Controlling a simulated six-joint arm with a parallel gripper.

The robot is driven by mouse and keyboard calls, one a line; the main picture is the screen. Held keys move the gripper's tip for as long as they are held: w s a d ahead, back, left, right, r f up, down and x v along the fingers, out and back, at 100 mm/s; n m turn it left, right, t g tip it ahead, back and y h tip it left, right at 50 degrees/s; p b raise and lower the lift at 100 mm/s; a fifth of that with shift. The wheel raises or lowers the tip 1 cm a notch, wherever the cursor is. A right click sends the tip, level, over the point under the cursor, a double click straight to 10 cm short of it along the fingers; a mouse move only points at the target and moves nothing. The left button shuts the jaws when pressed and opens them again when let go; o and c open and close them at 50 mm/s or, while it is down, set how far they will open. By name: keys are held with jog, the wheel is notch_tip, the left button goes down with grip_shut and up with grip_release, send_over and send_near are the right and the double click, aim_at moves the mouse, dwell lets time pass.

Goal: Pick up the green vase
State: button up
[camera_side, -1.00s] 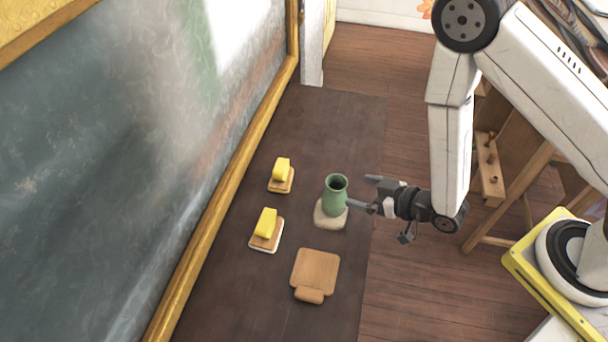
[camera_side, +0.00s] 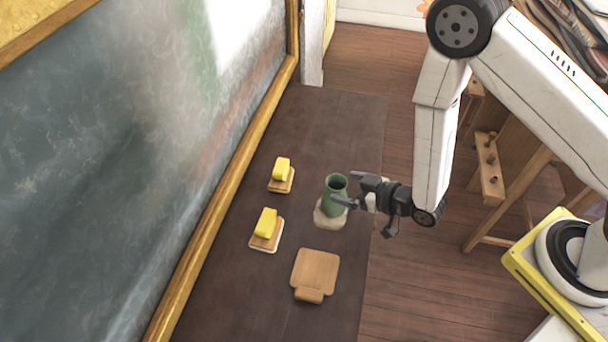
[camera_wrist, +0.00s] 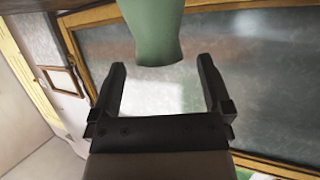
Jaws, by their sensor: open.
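The green vase (camera_side: 333,192) stands upright on a pale, stone-like pad (camera_side: 328,217) on the dark rug. My gripper (camera_side: 345,189) is at the vase's right side, its jaws pointing left, open and with nothing gripped. One finger overlaps the vase in the side view. In the wrist view the vase (camera_wrist: 158,35) fills the top middle, just ahead of and between the two open fingertips (camera_wrist: 161,65).
Two yellow blocks on small wooden bases (camera_side: 281,168) (camera_side: 266,222) sit left of the vase. A wooden board with a small roll (camera_side: 315,270) lies in front. A gold-framed chalkboard (camera_side: 180,290) borders the left. The dark rug (camera_side: 345,120) is clear behind the vase.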

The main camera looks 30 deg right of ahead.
aim_at(329, 182)
jog(key=shift+x, duration=1.85)
grip_shut()
